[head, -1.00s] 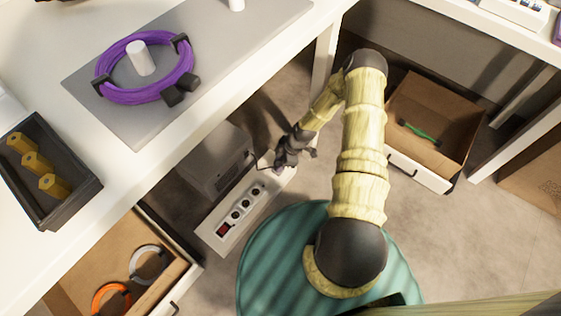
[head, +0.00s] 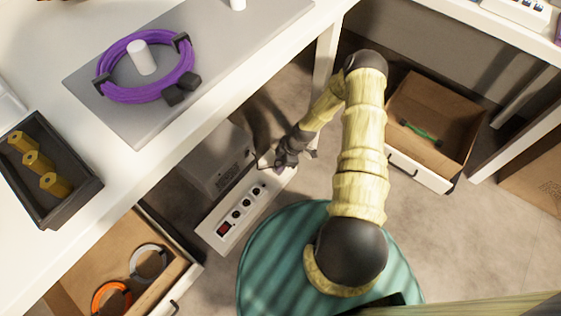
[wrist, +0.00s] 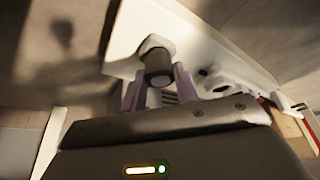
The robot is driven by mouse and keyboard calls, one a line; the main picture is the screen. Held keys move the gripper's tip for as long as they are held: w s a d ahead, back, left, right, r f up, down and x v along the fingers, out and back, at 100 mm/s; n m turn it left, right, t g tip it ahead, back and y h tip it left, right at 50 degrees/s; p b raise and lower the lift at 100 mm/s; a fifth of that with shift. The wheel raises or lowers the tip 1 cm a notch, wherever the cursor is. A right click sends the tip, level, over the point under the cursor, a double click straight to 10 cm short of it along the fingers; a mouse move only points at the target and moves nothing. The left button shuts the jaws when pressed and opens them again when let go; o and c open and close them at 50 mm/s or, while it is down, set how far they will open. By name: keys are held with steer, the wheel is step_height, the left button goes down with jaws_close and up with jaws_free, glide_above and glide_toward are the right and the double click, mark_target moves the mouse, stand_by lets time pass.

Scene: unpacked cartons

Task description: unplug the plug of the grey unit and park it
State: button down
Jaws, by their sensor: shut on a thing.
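The grey unit (head: 219,160) stands on the floor under the desk, partly hidden by the desk edge. A white power strip (head: 228,239) with a red switch and several dark round sockets lies beside it; it also fills the upper part of the wrist view (wrist: 215,50). My gripper (head: 287,160) is low over the strip's far end. In the wrist view its purple fingers (wrist: 158,88) are shut on a dark, round plug (wrist: 158,66) with a pale collar. The plug is at the strip's face; I cannot tell how far it is seated. The arm hides it in the head view.
On the desk lie a coiled purple cable (head: 112,92) and a dark tray (head: 87,195) of brass-coloured pieces. Open drawers stand at lower left (head: 84,250) and right (head: 430,105), the right one holding a green thing. Floor between strip and right drawer is partly clear.

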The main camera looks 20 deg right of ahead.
steer(key=shift+f, duration=0.25)
stand_by(0.3)
steer(key=c, duration=1)
jaws_free()
steer(key=p+v, duration=0.8)
steer(key=v, duration=0.9)
steer(key=shift+r, duration=0.2)
steer(key=shift+d, duration=0.1)
